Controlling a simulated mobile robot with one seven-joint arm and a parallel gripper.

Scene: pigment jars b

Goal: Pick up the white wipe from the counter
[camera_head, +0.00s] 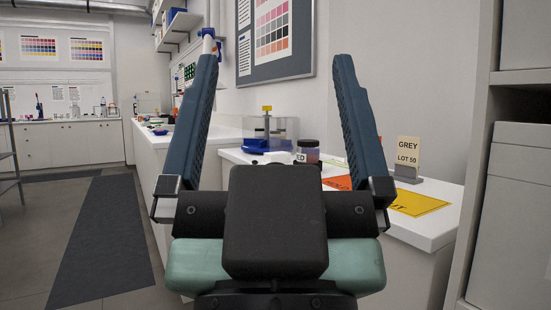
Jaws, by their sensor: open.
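My gripper (275,62) fills the middle of the view, its two dark blue fingers spread wide with nothing between them. Behind it, a white counter (436,214) runs along the wall on the right. A small white patch (280,157) shows on the counter just above my gripper's dark body, beside a jar. It may be the white wipe, but it is too small and too covered to be sure. My gripper's body hides part of the counter top. My gripper appears nearer to me than the counter, apart from it.
A jar (308,148), a clear box with a blue base (262,147), a yellow sheet (416,202), an orange sheet (338,183) and a grey lot sign (407,156) occupy the counter. Tall shelving (515,150) stands at right. Floor with a dark mat (102,240) is open at left.

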